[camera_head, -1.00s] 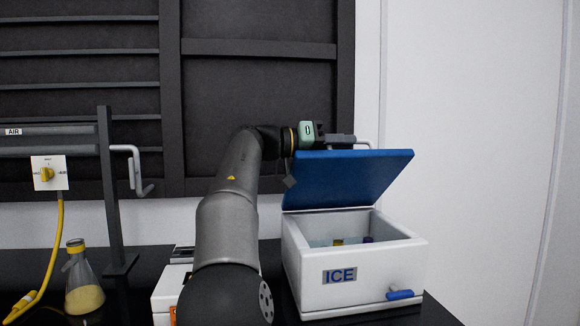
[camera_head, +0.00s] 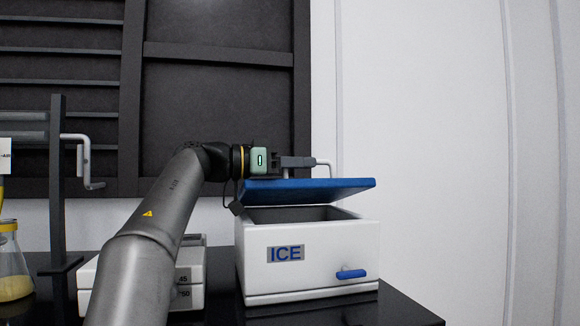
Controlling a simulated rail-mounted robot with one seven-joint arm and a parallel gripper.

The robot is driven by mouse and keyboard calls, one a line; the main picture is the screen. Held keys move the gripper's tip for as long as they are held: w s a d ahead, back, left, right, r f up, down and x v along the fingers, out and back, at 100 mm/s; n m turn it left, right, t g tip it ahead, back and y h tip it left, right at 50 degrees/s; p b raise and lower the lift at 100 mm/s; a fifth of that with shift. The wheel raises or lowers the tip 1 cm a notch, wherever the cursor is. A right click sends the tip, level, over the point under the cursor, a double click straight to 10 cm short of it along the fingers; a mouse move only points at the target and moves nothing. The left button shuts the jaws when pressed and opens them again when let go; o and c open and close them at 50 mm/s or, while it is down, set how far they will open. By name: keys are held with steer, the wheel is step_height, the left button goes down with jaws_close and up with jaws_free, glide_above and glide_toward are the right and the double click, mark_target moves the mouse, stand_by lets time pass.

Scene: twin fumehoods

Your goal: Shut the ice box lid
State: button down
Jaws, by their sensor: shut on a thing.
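The white ice box (camera_head: 335,262) stands at the right of the bench, with an ICE label and a blue latch (camera_head: 351,274) on its front. Its blue lid (camera_head: 325,189) is partly open, tilted up at a low angle, with a gap above the front rim. My gripper (camera_head: 312,162) is above the lid, shut on the light lid handle (camera_head: 328,166). The fingertips' exact contact on the handle is small and partly hidden. The inside of the box shows only as a dark strip of inner wall; its contents are hidden.
A white device (camera_head: 190,283) stands left of the ice box, partly behind my arm. A flask with yellow contents (camera_head: 12,270) and a dark stand (camera_head: 58,190) are at the far left. The bench right of the box is bare, with its edge close by.

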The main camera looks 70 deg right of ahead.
steer(key=c, duration=1.5)
jaws_free()
steer(key=shift+w, duration=0.1)
steer(key=shift+p+v, duration=1.35)
steer(key=shift+v, duration=7.3)
